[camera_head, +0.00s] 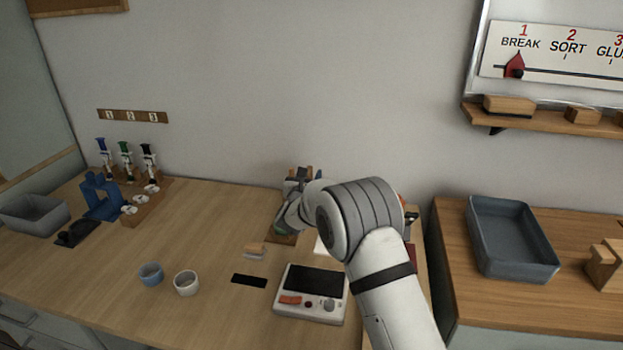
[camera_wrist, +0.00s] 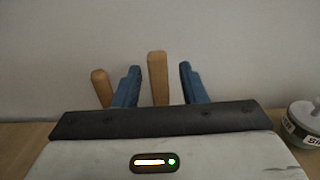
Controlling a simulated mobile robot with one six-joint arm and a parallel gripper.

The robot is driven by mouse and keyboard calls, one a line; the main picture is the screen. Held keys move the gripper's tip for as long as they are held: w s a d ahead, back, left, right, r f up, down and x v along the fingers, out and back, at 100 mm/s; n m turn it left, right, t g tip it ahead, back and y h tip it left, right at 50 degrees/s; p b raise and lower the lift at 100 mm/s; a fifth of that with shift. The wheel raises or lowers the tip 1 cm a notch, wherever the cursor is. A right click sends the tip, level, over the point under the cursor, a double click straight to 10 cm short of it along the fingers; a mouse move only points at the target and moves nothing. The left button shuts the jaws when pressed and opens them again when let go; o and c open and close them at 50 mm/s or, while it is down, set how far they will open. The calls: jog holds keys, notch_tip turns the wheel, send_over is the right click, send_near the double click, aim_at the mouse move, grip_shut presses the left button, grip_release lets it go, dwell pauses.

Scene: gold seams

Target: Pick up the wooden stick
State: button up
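A wooden stick (camera_wrist: 157,77) stands upright between the two blue fingers of my gripper (camera_wrist: 160,85) in the wrist view. A gap shows on each side of the stick, so the fingers are apart and not closed on it. A second, shorter wooden stick (camera_wrist: 101,87) leans slightly just left of the left finger. The lower ends of both sticks are hidden behind the gripper body. In the head view my arm covers most of the gripper, and I cannot make out the sticks clearly behind it.
A white-lidded jar (camera_wrist: 304,122) stands at right in the wrist view. In the head view, a device with a dark top (camera_head: 312,280), a white cup (camera_head: 187,283), a blue cup (camera_head: 151,274) and a blue stand (camera_head: 101,196) are on the table. The front middle has free room.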

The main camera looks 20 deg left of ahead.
grip_shut()
dwell(0.3)
jog(key=shift+r, duration=0.25)
notch_tip(320, 180, up, 9)
jog(key=shift+s+f, duration=0.15)
jog(key=shift+f, duration=0.05)
jog(key=s+a+n+b, duration=0.1)
jog(key=s+a+b, duration=0.1)
jog(key=s, duration=0.6)
jog(key=s+a+n+t+b, duration=0.1)
jog(key=s+a+b, duration=0.1)
jog(key=s, duration=0.7)
jog(key=shift+a+b, duration=0.25)
jog(key=shift+b, duration=0.05)
